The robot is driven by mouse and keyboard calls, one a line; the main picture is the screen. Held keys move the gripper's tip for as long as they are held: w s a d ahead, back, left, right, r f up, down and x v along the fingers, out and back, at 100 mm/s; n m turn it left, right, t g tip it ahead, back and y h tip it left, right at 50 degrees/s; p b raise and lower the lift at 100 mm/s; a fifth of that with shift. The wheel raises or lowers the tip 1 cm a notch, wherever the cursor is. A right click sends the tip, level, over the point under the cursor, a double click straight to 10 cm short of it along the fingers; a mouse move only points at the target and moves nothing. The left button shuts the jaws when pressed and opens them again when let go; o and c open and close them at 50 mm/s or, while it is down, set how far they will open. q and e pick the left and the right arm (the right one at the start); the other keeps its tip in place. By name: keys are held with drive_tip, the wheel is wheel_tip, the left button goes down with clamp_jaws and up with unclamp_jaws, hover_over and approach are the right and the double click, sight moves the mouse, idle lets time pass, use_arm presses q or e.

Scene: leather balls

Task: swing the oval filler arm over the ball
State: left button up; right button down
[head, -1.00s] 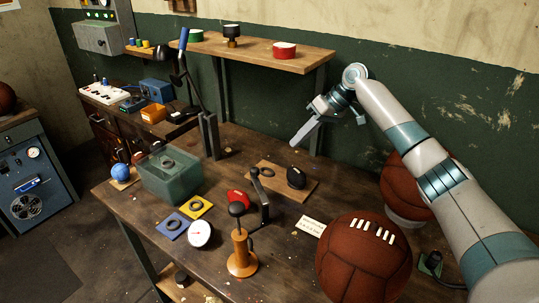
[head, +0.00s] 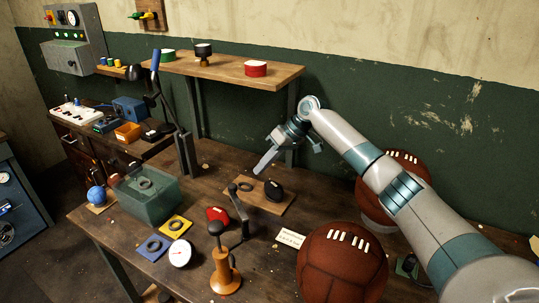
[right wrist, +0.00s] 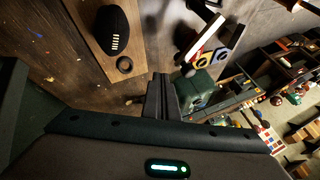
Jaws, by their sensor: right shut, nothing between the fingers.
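A dark grey arm with a black knob (head: 239,208) stands upright behind the orange pump (head: 225,268); I cannot tell for sure that it is the oval filler arm. A brown leather ball (head: 330,275) with white laces lies at the front right of the bench. A second leather ball (head: 368,203) sits behind my right arm, partly hidden by it. My right gripper (head: 262,165) is shut and empty above the back of the small wooden board (head: 285,203). Its shut fingers (right wrist: 162,97) also show in the right wrist view. My left gripper is not in view.
The board bears a black oval piece (head: 273,190) and a dark ring (head: 245,187). A red piece (head: 217,215), a white gauge (head: 180,253), a green bin (head: 140,202) and a shelf (head: 230,75) stand around. A white label (head: 290,237) lies by the ball.

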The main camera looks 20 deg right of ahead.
sight(238, 203)
drive_tip(key=a+f+p, duration=0.3)
drive_tip(key=a, duration=0.3)
drive_tip(key=shift+s, duration=0.1)
idle(0.5)
